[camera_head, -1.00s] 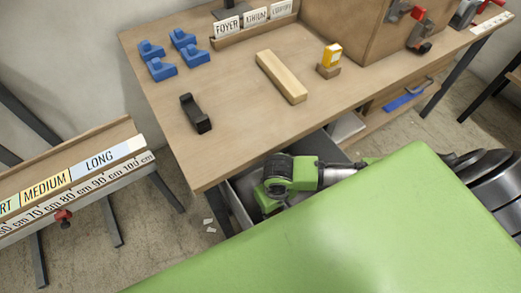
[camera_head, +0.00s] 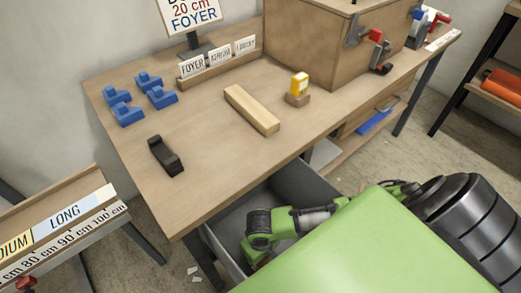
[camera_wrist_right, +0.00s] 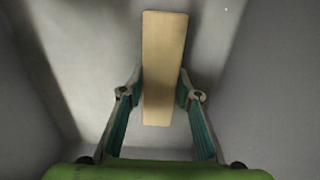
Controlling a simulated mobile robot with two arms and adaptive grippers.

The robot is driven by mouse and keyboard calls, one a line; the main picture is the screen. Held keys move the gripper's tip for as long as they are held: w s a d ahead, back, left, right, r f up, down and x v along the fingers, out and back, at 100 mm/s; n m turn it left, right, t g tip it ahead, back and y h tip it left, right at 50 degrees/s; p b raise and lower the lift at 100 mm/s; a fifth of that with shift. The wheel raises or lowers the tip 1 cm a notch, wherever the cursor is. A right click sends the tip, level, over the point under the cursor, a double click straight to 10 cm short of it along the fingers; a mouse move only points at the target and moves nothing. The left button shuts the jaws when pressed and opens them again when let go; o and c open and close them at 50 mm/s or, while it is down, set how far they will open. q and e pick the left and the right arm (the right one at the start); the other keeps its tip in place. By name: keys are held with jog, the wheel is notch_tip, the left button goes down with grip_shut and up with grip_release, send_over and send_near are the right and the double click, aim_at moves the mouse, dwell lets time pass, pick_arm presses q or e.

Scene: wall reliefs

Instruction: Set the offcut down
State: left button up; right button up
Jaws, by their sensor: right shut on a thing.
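The offcut (camera_wrist_right: 165,50) is a pale, straight wooden strip in the right wrist view. My right gripper (camera_wrist_right: 161,97) is shut on it, with one finger on each side. The strip reaches away from the gripper, above a grey floor between grey walls. I cannot tell whether its far end touches anything. In the head view my right gripper (camera_head: 257,248) is inside the grey bin (camera_head: 222,243) below the workbench's front edge. Its fingertips and the offcut are hidden there. My left gripper is not in view.
On the workbench (camera_head: 205,150) lie a wooden block (camera_head: 251,109), several blue holders, a black piece (camera_head: 165,156) and a yellow item (camera_head: 299,84). A large wooden box (camera_head: 330,45) stands at the back. A measuring rail (camera_head: 70,235) is at left.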

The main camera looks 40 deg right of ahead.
jog(key=shift+f, duration=0.25)
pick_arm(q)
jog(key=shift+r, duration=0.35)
pick_arm(e)
jog(key=o, duration=1.1)
jog(key=shift+f, duration=0.1)
